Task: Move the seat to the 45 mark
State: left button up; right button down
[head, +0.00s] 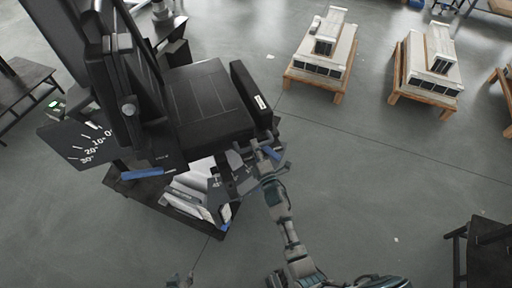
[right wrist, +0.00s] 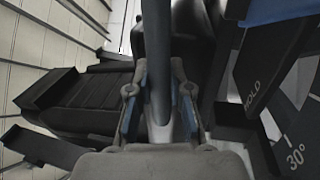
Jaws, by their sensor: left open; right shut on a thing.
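The black chair seat (head: 208,98) lies at upper left in the head view, with its upright backrest to the left. A dark plate with white angle marks (head: 88,145) shows 10, 20 and 30 degrees beside the backrest. A second marked plate (head: 216,182) sits below the seat edge, partly hidden. My right gripper (head: 260,152) is at the seat's near right corner. In the right wrist view it is shut on a dark round bar (right wrist: 157,55). A 30° mark (right wrist: 294,158) and a part labelled HOLD (right wrist: 252,95) are to its right. My left gripper (head: 180,281) is open at the bottom edge, mostly cut off.
A black armrest (head: 251,92) borders the seat's right side. White parts lie on a low dark base (head: 150,190) under the chair. Wooden pallets with grey units (head: 320,62) stand at the back. A dark table (head: 490,245) is at lower right. The floor between is clear.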

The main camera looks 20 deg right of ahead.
jog(key=shift+s+a+f, duration=0.15)
jog(key=shift+a+f, duration=0.15)
jog(key=shift+f, duration=0.2)
jog(key=c, duration=1.1)
grip_release()
jog(key=shift+r, duration=0.1)
pick_arm(q)
jog(key=shift+a+f, duration=0.1)
jog(key=shift+a, duration=0.15)
pick_arm(e)
jog(key=shift+o, duration=0.2)
jog(key=shift+a+r, duration=0.15)
jog(key=v, duration=1.1)
jog(key=shift+s, duration=0.4)
pick_arm(q)
jog(key=shift+d, duration=0.15)
